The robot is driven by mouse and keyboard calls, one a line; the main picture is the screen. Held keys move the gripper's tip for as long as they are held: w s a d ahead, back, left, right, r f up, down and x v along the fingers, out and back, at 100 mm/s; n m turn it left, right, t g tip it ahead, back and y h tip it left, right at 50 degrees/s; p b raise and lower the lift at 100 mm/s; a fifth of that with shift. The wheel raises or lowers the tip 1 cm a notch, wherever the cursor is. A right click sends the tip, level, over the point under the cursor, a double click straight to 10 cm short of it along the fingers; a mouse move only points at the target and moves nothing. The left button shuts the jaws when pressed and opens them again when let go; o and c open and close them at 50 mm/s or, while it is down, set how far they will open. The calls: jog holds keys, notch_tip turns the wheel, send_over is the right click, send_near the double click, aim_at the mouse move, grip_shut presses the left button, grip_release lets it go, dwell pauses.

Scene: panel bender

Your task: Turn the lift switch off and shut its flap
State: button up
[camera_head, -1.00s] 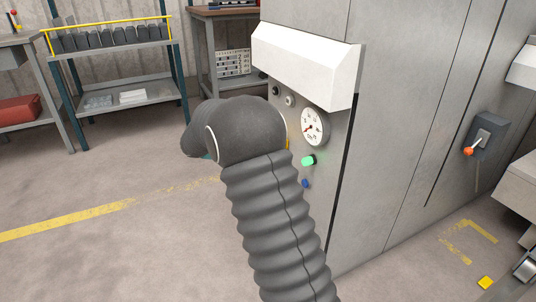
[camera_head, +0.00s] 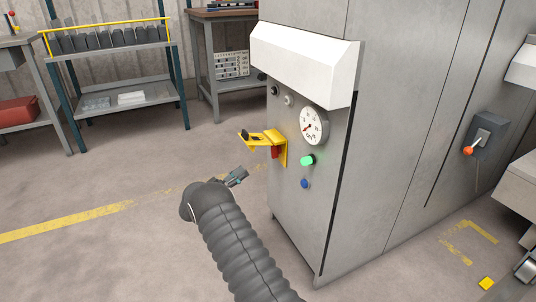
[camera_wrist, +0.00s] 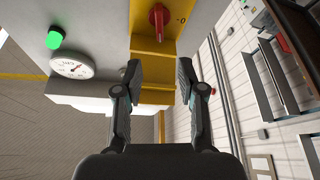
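The yellow flap (camera_head: 262,136) juts out from the machine's front in the head view, standing open, with a dark knob near its outer end. Below it is the red lift switch handle (camera_head: 275,152) on a yellow plate. In the wrist view the red handle (camera_wrist: 158,20) points at the picture's lower middle, with a "0" mark to its right. The yellow flap (camera_wrist: 155,96) shows beyond and between my fingers. My gripper (camera_head: 236,177) is below and left of the switch in the head view; in the wrist view its two fingers are apart and empty.
A green lit button (camera_head: 307,160), a blue button (camera_head: 305,183) and a round gauge (camera_head: 314,125) sit right of the switch. A white hood (camera_head: 305,65) overhangs them. A shelf rack (camera_head: 125,100) stands at the back left. The floor left of the machine is clear.

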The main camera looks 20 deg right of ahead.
aim_at(275, 150)
jog(key=p+x, duration=0.1)
jog(key=x, duration=1.2)
jog(key=shift+d, duration=0.2)
grip_shut()
